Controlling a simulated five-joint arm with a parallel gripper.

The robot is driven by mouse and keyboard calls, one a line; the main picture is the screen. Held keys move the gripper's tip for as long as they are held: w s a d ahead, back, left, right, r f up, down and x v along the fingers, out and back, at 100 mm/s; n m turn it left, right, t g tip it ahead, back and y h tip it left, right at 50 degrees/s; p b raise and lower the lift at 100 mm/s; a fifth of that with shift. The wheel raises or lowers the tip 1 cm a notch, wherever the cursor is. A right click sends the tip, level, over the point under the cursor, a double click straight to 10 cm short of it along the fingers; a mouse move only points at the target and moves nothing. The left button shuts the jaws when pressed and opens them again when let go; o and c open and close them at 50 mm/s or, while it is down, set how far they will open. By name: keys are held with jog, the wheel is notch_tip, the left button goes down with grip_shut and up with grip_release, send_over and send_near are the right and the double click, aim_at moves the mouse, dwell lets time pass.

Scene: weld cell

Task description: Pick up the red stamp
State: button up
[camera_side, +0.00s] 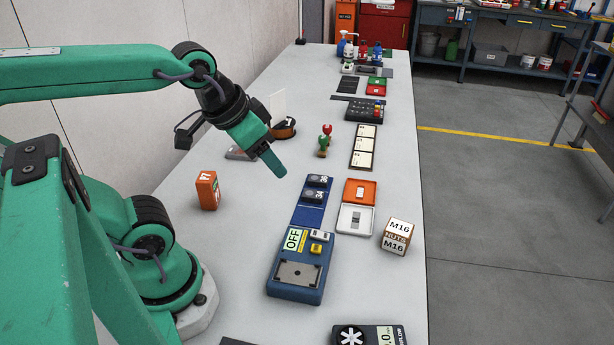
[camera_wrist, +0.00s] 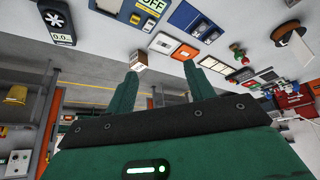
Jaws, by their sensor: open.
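A small red-topped stamp (camera_side: 327,130) stands upright on the table, close behind a green one (camera_side: 322,146) in the side view. In the wrist view the red stamp (camera_wrist: 236,47) shows small at the upper right, with the green one beside it. My gripper (camera_side: 277,168) is in the air above the table, to the left of and nearer than the stamps, touching neither. In the wrist view my gripper (camera_wrist: 160,76) has its two fingers spread apart with nothing between them.
An orange block (camera_side: 207,190) stands left on the table. A brown spool (camera_side: 284,128) is behind my gripper. Cream tiles (camera_side: 364,146) lie right of the stamps. A blue OFF device (camera_side: 300,270), orange and white trays, and an M16 box (camera_side: 397,236) lie nearer. Bare table surrounds the stamps.

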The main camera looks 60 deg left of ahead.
jog(key=w+a+r, duration=0.2)
jog(key=w+a, duration=0.1)
jog(key=w, duration=0.3)
jog(key=w+a+r, duration=0.2)
jog(key=w, duration=0.4)
jog(key=g+y, duration=0.2)
send_over(328, 126)
jog(key=s, duration=0.2)
notch_tip(328, 126, down, 18)
jog(key=shift+w+d+f+n, duration=0.1)
jog(key=shift+d+f+n, duration=0.05)
jog(key=shift+f, duration=0.55)
jog(key=shift+w+d+f+n, duration=0.1)
jog(key=shift+f+n, duration=0.05)
jog(key=shift+f, duration=0.55)
jog(key=shift+d+x, duration=0.1)
jog(key=shift+x, duration=1.2)
jog(key=shift+d+x, duration=0.15)
jog(key=shift+x, duration=1.15)
jog(key=shift+s, duration=0.1)
